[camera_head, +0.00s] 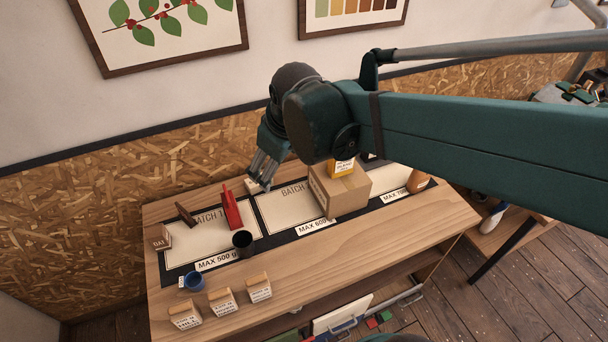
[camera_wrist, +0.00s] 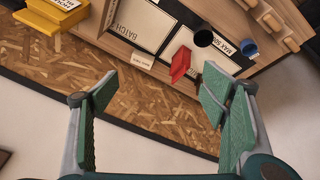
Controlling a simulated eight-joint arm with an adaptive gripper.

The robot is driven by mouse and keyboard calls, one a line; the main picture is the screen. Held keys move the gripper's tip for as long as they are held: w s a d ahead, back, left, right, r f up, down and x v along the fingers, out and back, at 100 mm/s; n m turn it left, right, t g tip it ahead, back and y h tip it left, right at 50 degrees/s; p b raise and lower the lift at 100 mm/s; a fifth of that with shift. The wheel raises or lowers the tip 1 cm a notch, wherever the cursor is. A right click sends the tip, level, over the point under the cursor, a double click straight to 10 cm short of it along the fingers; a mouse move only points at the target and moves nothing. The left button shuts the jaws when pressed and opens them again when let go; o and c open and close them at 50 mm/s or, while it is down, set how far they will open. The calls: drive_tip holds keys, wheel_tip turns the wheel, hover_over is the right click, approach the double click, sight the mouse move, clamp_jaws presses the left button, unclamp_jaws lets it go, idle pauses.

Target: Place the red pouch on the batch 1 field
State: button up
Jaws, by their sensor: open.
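The red pouch (camera_head: 231,211) stands upright on the batch 1 field (camera_head: 190,245), towards its right side. It also shows in the wrist view (camera_wrist: 180,66), beyond the fingers. My gripper (camera_head: 261,178) is above the back of the table, to the right of the red pouch and apart from it. In the wrist view its two fingers (camera_wrist: 158,85) are spread wide with nothing between them.
A black cup (camera_head: 242,243) stands just in front of the red pouch, and a dark brown pouch (camera_head: 186,214) to its left. A blue cup (camera_head: 193,281) and several labelled bags (camera_head: 222,303) line the front.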

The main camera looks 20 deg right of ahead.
drive_tip(key=s+d+m+t, duration=0.1)
drive_tip(key=s+d+m, duration=0.1)
drive_tip(key=s, duration=0.3)
drive_tip(key=s+d+m+t, duration=0.1)
drive_tip(key=s+d+m, duration=0.1)
drive_tip(key=s+m, duration=0.2)
drive_tip(key=shift+s+d+r+t, duration=0.25)
drive_tip(key=shift+s+r+t, duration=0.05)
drive_tip(key=shift+s, duration=0.8)
